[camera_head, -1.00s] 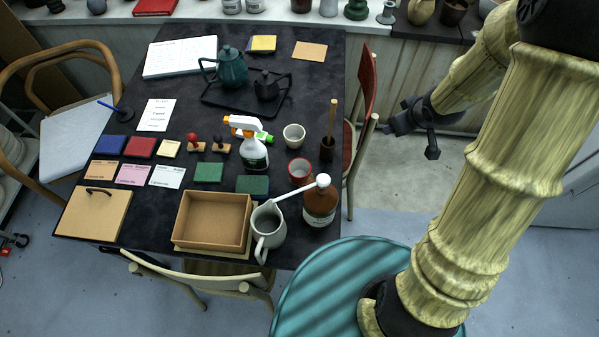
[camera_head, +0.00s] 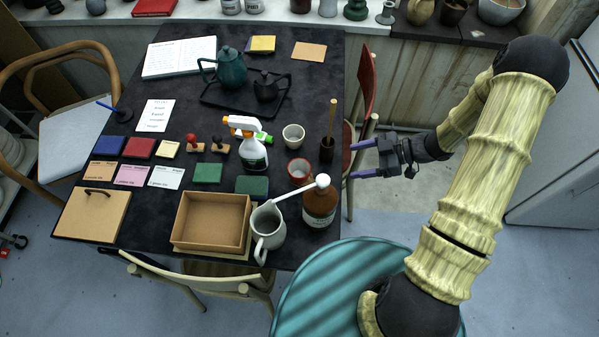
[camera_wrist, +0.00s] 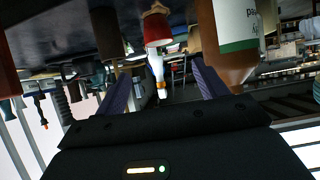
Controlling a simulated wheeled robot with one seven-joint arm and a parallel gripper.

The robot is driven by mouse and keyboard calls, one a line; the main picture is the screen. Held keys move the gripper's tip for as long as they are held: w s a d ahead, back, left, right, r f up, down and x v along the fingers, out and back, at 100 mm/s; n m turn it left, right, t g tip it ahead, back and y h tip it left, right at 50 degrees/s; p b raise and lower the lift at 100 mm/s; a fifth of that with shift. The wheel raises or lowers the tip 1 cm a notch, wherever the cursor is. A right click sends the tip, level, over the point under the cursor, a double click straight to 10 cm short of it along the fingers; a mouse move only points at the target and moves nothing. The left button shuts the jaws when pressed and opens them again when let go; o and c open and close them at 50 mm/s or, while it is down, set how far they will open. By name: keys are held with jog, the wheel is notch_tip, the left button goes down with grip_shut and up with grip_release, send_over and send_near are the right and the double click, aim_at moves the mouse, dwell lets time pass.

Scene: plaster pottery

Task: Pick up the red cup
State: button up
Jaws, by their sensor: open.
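The red cup (camera_head: 299,169), red outside with a pale inside, stands upright on the dark table near its right edge. The brown bottle (camera_head: 319,208) with a white pump stands just in front of it. My gripper (camera_head: 354,160), with purple fingers, is open and empty off the table's right edge, to the right of the cup and apart from it. In the wrist view, which is upside down, the red cup (camera_wrist: 157,29) shows between and beyond the open fingers, with the brown bottle (camera_wrist: 226,40) close on the right.
A brown pot with a wooden handle (camera_head: 327,149) stands behind the cup at the right edge. A white cup (camera_head: 293,136), a spray bottle (camera_head: 254,150) and a grey pitcher (camera_head: 268,228) stand nearby. A red-backed chair (camera_head: 367,88) is at the table's right side.

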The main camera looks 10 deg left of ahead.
jog(key=p, duration=0.2)
send_near(290, 172)
jog(key=shift+w+d+f, duration=0.15)
jog(key=shift+d+f, duration=0.15)
jog(key=shift+f, duration=0.05)
jog(key=shift+a+f, duration=0.25)
jog(key=shift+a, duration=0.15)
jog(key=shift+p+x, duration=0.85)
jog(key=shift+x, duration=1.75)
jog(key=shift+w, duration=0.15)
jog(key=shift+c, duration=0.2)
jog(key=c, duration=0.7)
